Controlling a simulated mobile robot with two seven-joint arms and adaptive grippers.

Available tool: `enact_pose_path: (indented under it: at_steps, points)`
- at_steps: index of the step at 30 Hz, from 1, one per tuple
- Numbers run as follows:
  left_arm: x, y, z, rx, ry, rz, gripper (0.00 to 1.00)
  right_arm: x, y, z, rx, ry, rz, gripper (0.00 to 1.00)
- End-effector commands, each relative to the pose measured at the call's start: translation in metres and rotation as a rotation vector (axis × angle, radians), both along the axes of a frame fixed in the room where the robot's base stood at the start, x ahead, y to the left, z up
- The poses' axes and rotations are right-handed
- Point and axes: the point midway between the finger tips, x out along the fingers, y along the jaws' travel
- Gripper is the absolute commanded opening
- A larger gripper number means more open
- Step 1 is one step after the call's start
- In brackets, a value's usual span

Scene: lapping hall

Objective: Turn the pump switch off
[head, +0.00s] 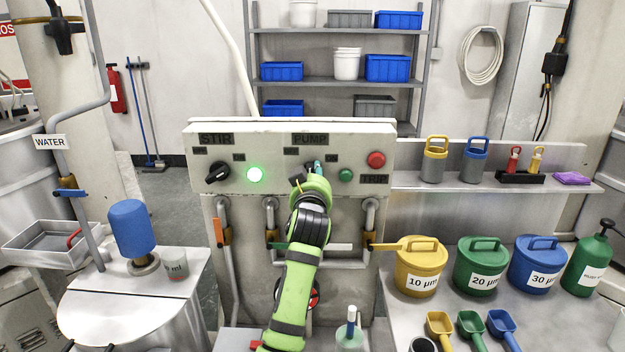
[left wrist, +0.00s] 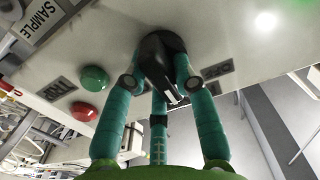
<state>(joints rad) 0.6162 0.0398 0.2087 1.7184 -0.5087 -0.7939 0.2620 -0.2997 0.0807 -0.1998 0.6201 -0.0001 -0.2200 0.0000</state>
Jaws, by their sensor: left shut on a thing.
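The pump switch is a black rotary knob (left wrist: 162,52) with a white mark on its end, on the pale control panel (head: 290,128) under the PUMP label (head: 310,139). My left gripper (head: 309,171) is at the panel front and hides most of the knob in the head view. In the left wrist view its teal fingers (left wrist: 160,85) are closed around the knob, shut on it. The knob's white mark points toward the gripper's palm side in that view; I cannot tell which setting this is. My right gripper is not in view.
Left of the pump switch are the STIR knob (head: 217,173) and a lit green lamp (head: 255,174). Pipes with valve handles (head: 225,232) run below the panel. Lidded pots (head: 421,268) stand right.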

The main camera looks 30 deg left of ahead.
Motion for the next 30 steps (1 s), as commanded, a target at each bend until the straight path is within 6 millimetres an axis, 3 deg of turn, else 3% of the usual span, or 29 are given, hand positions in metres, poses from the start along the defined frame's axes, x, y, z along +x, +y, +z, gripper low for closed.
enact_pose_path:
  at_steps: [17,18,19,30]
  points:
    - [0.0000,0.0002,0.0001,-0.031,-0.018,0.000,0.00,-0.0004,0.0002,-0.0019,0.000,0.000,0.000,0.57]
    - [0.0000,0.0002,0.0001,-0.030,-0.017,0.000,0.39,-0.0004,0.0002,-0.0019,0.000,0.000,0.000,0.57]
    - [0.0000,0.0002,0.0001,-0.030,-0.017,0.000,0.51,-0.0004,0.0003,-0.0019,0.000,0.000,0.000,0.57]
    - [-0.0012,-0.0006,0.0001,-0.027,-0.017,0.000,0.52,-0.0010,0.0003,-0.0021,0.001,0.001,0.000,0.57]
